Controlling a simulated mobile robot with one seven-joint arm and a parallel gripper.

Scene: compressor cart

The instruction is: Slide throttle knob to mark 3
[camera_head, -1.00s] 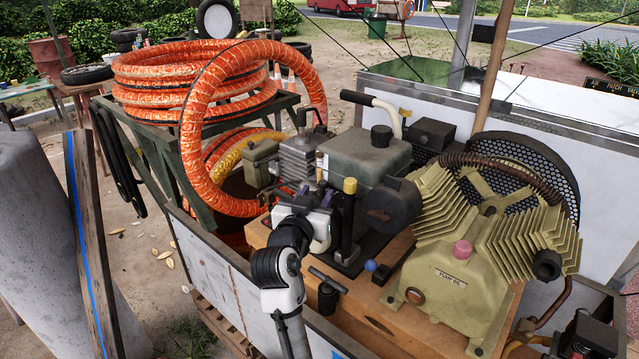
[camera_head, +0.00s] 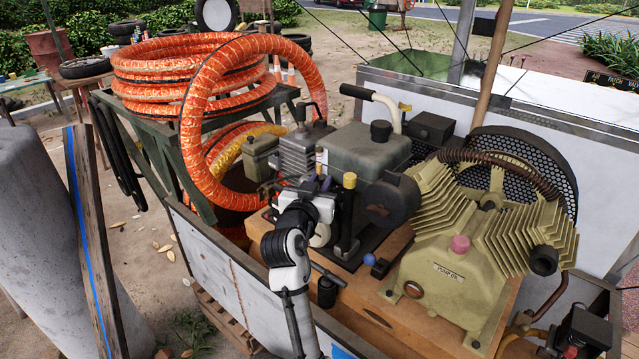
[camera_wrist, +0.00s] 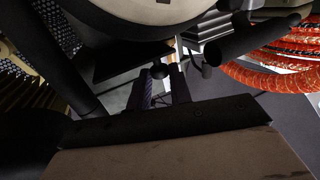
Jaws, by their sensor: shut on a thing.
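My gripper (camera_head: 326,186) is at the near side of the small grey engine (camera_head: 368,148), mostly hidden behind my own wrist in the head view. In the wrist view my gripper's two dark fingers (camera_wrist: 165,88) stand close together with a small dark round knob (camera_wrist: 159,70) at their tips. This looks like the throttle knob, and the fingers are shut on it. I cannot make out the knob in the head view. The scale and mark 3 are not readable in either view.
A yellow-capped post (camera_head: 349,181) stands just right of my gripper. A blue ball knob (camera_head: 369,258) and the tan compressor (camera_head: 466,270) are further right. Coiled orange hose (camera_head: 190,85) rises behind on the left. The cart's wall (camera_head: 215,270) is in front.

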